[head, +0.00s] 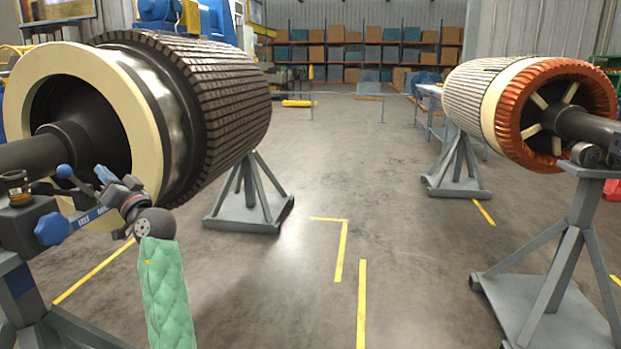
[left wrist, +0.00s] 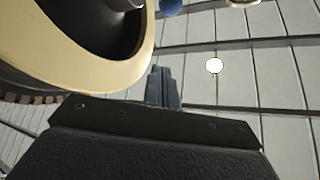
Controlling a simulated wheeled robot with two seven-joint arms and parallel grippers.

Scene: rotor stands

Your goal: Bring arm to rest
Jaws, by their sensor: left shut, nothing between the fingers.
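My left gripper (head: 103,176) is in front of the near face of the left rotor (head: 220,100), close to its cream end ring (head: 150,135). Its arm, in a green padded sleeve, rises from the bottom of the head view. The fingers are shut and empty; in the left wrist view they show as a dark closed pair (left wrist: 163,87). The cream ring (left wrist: 140,75) fills the upper left there. I cannot tell whether the gripper touches the ring. My right gripper is not in view.
A grey stand (head: 18,240) with a blue knob (head: 51,229) supports the left rotor's shaft, close to my left gripper. A second rotor (head: 490,100) with copper-coloured windings rests on stands (head: 565,250) at right. The middle floor (head: 300,260) is clear, with yellow lines.

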